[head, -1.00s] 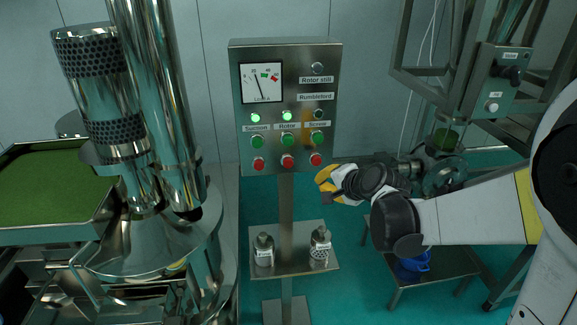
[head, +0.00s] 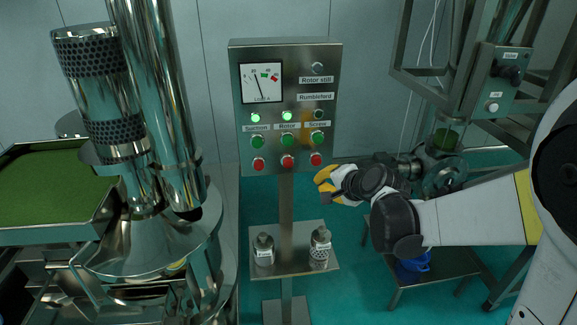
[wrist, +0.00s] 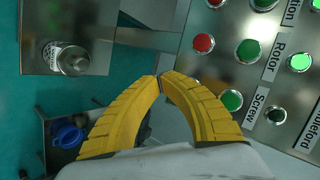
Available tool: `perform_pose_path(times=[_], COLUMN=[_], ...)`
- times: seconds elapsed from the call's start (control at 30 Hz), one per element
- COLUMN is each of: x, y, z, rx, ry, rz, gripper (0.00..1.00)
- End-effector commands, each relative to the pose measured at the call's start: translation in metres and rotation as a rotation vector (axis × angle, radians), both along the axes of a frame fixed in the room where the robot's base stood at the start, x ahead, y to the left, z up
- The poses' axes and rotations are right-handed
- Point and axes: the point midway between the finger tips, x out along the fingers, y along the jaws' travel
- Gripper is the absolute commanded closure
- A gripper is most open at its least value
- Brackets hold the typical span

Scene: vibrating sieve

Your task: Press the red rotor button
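The red rotor button (head: 287,161) is the middle one of the bottom row on the steel control panel (head: 240,120). It also shows in the wrist view (wrist: 203,43), above and right of my fingertips and apart from them. The green rotor button (head: 287,140) sits above it, and the rotor lamp (head: 287,116) glows green. My gripper (head: 321,185), with yellow fingers, is just right of and below the panel's lower right corner. In the wrist view its fingertips (wrist: 158,77) meet with nothing between them. The fingers hide the red screw button there.
The red suction button (head: 258,164) and red screw button (head: 316,160) flank the rotor button closely. Below the panel, a shelf (head: 290,262) carries two bottles. A large steel machine (head: 170,110) stands left. A low table with a blue object (head: 415,263) stands right.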

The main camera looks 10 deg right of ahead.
Motion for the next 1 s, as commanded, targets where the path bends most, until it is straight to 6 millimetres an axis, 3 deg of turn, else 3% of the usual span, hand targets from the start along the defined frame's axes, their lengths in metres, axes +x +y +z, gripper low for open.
perform_pose_path(times=[0.3, 0.4, 0.8, 1.0], x=[-0.029, -0.036, -0.037, -0.022], y=[0.071, 0.084, 0.088, 0.088], z=[-0.003, 0.0, 0.003, 0.002], rx=[0.39, 0.48, 0.51, 0.509], ry=[-0.005, -0.001, 0.001, 0.001], rz=[0.001, 0.002, 0.001, 0.001], gripper=[1.0, 1.0, 1.0, 1.0])
